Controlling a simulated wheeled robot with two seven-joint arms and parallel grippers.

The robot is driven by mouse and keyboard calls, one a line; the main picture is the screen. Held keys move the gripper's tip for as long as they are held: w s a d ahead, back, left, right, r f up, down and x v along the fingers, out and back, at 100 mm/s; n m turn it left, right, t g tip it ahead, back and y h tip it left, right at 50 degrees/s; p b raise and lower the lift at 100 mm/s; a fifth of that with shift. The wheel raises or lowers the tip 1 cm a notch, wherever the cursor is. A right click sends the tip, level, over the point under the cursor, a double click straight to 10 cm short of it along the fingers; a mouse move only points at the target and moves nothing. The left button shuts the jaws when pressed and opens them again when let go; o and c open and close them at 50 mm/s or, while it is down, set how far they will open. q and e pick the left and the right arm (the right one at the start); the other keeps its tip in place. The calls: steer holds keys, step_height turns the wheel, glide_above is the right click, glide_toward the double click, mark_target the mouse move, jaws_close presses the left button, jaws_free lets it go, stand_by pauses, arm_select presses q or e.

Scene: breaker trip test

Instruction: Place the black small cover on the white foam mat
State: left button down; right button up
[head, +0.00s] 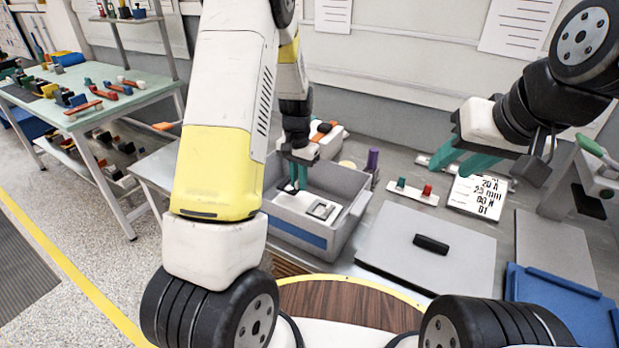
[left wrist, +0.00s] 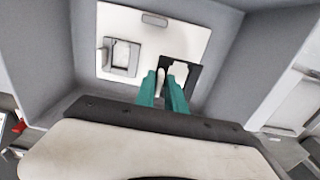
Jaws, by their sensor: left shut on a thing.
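The white foam mat (left wrist: 140,42) lies on the floor of a grey bin, and it also shows in the head view (head: 337,196). My left gripper (head: 297,180) reaches down into the bin from above. Its teal fingers (left wrist: 167,85) are shut on the black small cover (left wrist: 194,76), a dark square shape at the right part of the mat. The fingers hide part of it, and I cannot tell whether it touches the mat. My right gripper (head: 461,161) is open and empty, raised above the bench at the right.
The grey bin (head: 290,221) has raised walls around my left gripper. A grey framed part (left wrist: 121,57) sits on the mat. A grey lid with a black handle (head: 431,244), a label card (head: 478,193) and a blue tray (head: 560,305) lie to the right. A purple cylinder (head: 373,160) stands behind the bin.

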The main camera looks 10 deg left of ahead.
arm_select(q)
steer(key=shift+f, duration=2.4)
steer(key=shift+f, duration=0.1)
steer(key=c, duration=1.4)
jaws_free()
step_height(320, 180, up, 12)
steer(key=shift+r, duration=0.1)
step_height(320, 180, up, 10)
steer(key=n+t+h, duration=0.1)
steer(key=t, duration=0.1)
glide_above(299, 202)
steer(key=s, duration=0.5)
steer(key=s+r+t, duration=0.1)
steer(key=s+r, duration=0.2)
steer(key=s, duration=0.3)
steer(key=s+d+r+n+t, duration=0.1)
steer(key=s+r, duration=0.2)
steer(key=s, duration=0.4)
steer(key=s+d+r+n+t+h, duration=0.1)
steer(key=s+r+t, duration=0.1)
steer(key=s, duration=0.4)
steer(key=shift+s+d+r, duration=0.15)
steer(key=shift+r, duration=0.65)
